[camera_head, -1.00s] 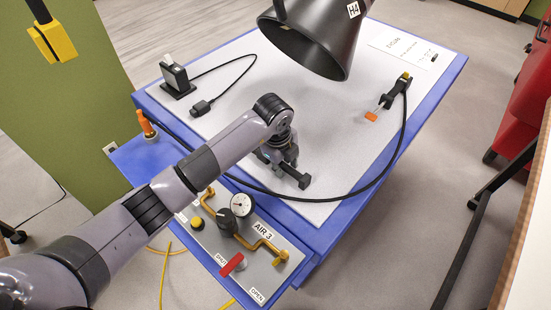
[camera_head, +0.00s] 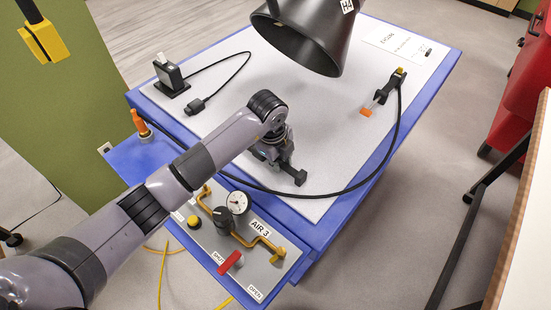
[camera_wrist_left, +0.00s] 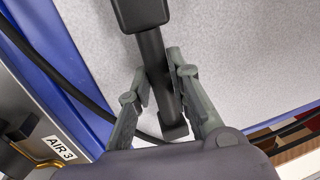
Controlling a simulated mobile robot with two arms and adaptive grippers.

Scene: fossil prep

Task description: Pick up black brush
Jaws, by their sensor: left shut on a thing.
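The black brush (camera_head: 299,178) is on the pale top of the blue-edged table (camera_head: 340,207), near its front edge. In the left wrist view the brush (camera_wrist_left: 154,62) has a wide block at the top and a straight handle running down between my fingers. My left gripper (camera_head: 283,163) is shut on the handle, with one grey-green finger on each side, as the left wrist view (camera_wrist_left: 160,85) shows. I cannot tell whether the brush touches the table or is slightly raised. The arm hides part of it in the head view. My right gripper is not in view.
A black hose (camera_head: 399,125) curves across the tabletop to a tool with an orange tip (camera_head: 366,113). A black funnel-shaped hood (camera_head: 305,40) hangs above. A gauge panel (camera_head: 262,262) fronts the table. A black stand (camera_head: 172,78) is at back left. The table's middle is clear.

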